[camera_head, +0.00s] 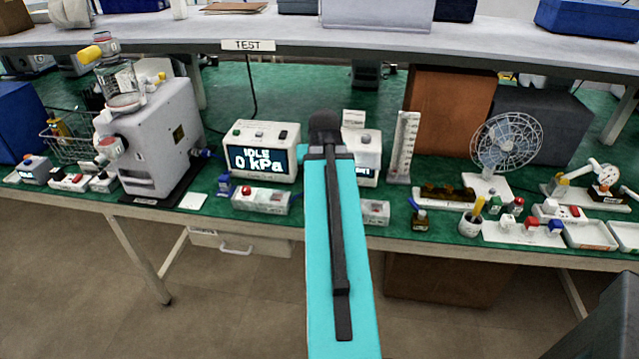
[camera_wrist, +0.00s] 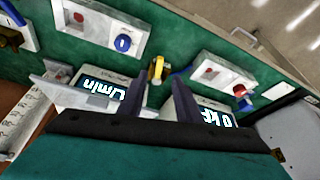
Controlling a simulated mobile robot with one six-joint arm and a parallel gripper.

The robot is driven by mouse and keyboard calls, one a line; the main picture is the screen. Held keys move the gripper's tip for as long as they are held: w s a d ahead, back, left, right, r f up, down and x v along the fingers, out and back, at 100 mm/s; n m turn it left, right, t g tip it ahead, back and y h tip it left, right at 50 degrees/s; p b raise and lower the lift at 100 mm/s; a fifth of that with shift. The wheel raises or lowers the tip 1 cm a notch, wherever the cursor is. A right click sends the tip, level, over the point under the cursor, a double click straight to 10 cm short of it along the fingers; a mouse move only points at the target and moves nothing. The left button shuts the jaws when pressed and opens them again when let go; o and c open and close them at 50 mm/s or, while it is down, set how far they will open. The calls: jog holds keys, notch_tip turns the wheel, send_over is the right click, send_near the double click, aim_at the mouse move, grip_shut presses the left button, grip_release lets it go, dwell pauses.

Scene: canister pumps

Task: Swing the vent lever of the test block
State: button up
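My gripper (camera_wrist: 158,92) is open, with its two dark fingers apart and nothing between them. Beyond the fingertips a small yellow fitting (camera_wrist: 157,67) with a blue part beside it stands on the green bench; I cannot tell for sure that it is the test block's vent lever. A white block with a red button (camera_wrist: 225,75) lies to its right, and it also shows in the head view (camera_head: 262,200). Another white block with red and blue knobs (camera_wrist: 100,28) lies to its left, partly visible in the head view (camera_head: 376,212). In the head view my arm hides the gripper and the fitting.
A gauge box (camera_head: 262,150) reads "IDLE 0 kPa" under the TEST sign (camera_head: 248,45). A second display box (camera_head: 362,155) stands right of my arm. A grey pump (camera_head: 155,140) stands left; a fan (camera_head: 506,145) and parts trays (camera_head: 590,236) stand right.

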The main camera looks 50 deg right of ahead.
jog(key=shift+v, duration=2.2)
jog(key=shift+w, duration=0.1)
jog(key=shift+c, duration=0.4)
jog(key=shift+w+a+f, duration=0.1)
jog(key=shift+f, duration=0.1)
grip_shut()
jog(key=w+a+f+n+g+y, duration=0.2)
jog(key=a+f, duration=1)
jog(key=f, duration=0.3)
jog(key=w+a+f+n+g+y, duration=0.2)
jog(key=w+a+f, duration=0.1)
jog(key=a+f, duration=1.05)
jog(key=s+a+f+n+g, duration=0.2)
jog(key=s+a+f, duration=0.7)
jog(key=s+f, duration=0.1)
jog(key=s+a+f+n+g, duration=0.3)
jog(key=s+a+f, duration=0.6)
jog(key=s+f, duration=0.2)
notch_tip(320, 180, down, 2)
jog(key=shift+a+f+h, duration=0.15)
jog(key=shift+h, duration=0.25)
